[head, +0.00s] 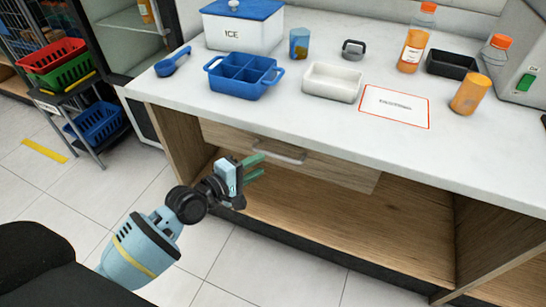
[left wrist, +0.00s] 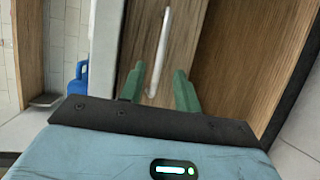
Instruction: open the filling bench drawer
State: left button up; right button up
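The filling bench (head: 330,125) has a white top and wooden body. Its wooden drawer (head: 335,172) sits under the top and looks closed or nearly so. A pale bar handle (head: 278,152) runs across its front. My left gripper (head: 258,167) is open, with green fingers just left of and in front of the handle. In the left wrist view, the handle (left wrist: 160,50) lies ahead between the two spread fingertips of the left gripper (left wrist: 158,78). I cannot tell whether the fingers touch it. My right gripper is not in view.
On the bench top are a blue divided caddy (head: 242,76), a white tray (head: 331,82), an ice box (head: 242,27), an orange cup (head: 470,94) and bottles. An open shelf (head: 370,223) lies below the drawer. Stacked baskets (head: 62,65) stand at left.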

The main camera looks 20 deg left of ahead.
aim_at(272, 158)
pick_arm(q)
jog(key=shift+b+x, duration=0.5)
jog(key=shift+x, duration=2.65)
jog(key=shift+c, duration=0.4)
grip_shut()
